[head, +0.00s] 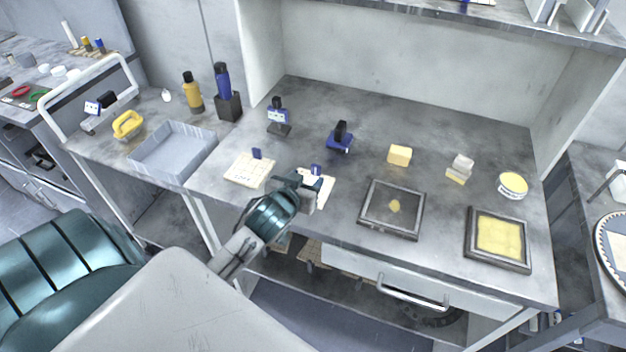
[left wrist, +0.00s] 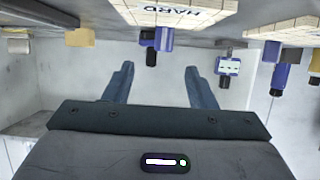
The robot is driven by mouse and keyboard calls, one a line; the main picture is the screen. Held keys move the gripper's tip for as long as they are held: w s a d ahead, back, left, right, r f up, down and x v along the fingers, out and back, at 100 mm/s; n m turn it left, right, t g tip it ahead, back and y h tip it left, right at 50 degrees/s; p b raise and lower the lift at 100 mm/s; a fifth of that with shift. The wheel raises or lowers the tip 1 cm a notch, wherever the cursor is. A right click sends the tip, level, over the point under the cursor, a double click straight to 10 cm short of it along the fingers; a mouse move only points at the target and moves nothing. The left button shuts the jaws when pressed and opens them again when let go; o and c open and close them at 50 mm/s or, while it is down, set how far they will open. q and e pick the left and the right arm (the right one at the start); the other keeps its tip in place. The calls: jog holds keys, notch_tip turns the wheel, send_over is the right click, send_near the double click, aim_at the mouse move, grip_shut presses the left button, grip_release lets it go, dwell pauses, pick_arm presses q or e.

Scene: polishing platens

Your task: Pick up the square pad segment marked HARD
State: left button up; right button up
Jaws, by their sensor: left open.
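The square cream pad segment marked HARD (left wrist: 185,12) shows at the top of the left wrist view, its printed word facing the camera. A small blue tab (left wrist: 166,39) projects from it. In the head view this pad (head: 327,188) lies on the bench, partly hidden by my left gripper (head: 308,188). My left gripper is open and empty, with its two fingers (left wrist: 159,75) apart and short of the tab in the left wrist view. A second square pad (head: 245,172) with a blue tab lies to the left; its lettering is too small to read surely. My right gripper is not in view.
A blue tool with a black handle (head: 341,138) and a small blue stand (head: 278,122) are behind the pads. A dark framed tray (head: 369,222) is close on the right. A grey bin (head: 148,160) stands left.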

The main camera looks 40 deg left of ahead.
aim_at(315, 167)
pick_arm(q)
jog(key=x, duration=0.2)
jog(key=shift+w+a, duration=0.1)
jog(key=shift+w, duration=0.15)
jog(key=p+x, duration=0.2)
jog(key=x, duration=0.2)
jog(key=shift+w+a+p, duration=0.3)
jog(key=shift+w, duration=0.05)
jog(key=shift+w+f, duration=0.25)
jog(key=shift+w, duration=0.05)
jog(key=shift+c, duration=0.4)
jog(key=c, duration=1)
